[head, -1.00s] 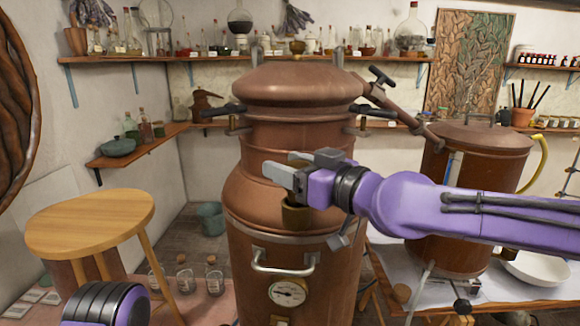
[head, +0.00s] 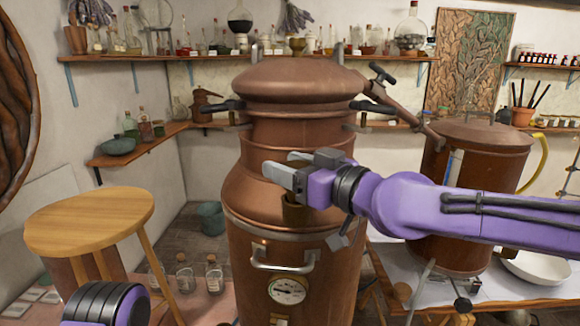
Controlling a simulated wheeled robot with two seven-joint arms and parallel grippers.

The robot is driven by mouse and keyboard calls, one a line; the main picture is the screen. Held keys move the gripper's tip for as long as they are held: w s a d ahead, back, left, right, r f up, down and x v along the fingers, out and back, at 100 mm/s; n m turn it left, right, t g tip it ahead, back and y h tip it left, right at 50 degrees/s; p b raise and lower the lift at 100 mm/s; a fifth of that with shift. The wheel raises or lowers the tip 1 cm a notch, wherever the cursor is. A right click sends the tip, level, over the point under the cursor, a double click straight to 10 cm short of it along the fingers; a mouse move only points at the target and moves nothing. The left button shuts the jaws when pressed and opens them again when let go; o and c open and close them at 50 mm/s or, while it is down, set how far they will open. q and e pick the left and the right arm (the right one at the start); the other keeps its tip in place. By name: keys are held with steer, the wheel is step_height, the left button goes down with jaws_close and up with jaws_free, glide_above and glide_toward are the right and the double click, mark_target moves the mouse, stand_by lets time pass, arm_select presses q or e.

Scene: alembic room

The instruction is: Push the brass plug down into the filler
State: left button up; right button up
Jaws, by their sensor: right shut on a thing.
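The brass filler (head: 296,212) is a short cup on the front shoulder of the large copper still (head: 262,210). My right gripper (head: 284,174) comes in from the right, directly above the filler, and is shut on the brass plug (head: 299,157). Only the plug's top edge shows behind the grey fingers. The fingers and wrist hide the rest of it, so I cannot tell how deep it sits in the filler. My left arm shows only as a purple and black link at the bottom left; its gripper is out of view.
A metal handle (head: 284,263) and a round gauge (head: 288,290) are on the still below the filler. A wooden stool (head: 90,218) stands at left. A second copper vessel (head: 475,195) stands on the table at right.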

steer(key=shift+f+b, duration=0.45)
steer(key=shift+f, duration=0.05)
stand_by(1.2)
steer(key=o, duration=1)
steer(key=shift+c, duration=0.2)
steer(key=shift+o, duration=1.3)
steer(key=shift+s+a+r, duration=0.1)
steer(key=shift+s, duration=0.05)
steer(key=shift+s+a+r, duration=0.1)
steer(key=shift+s, duration=0.05)
steer(key=shift+w+d+r, duration=0.1)
steer(key=shift+w+d, duration=0.1)
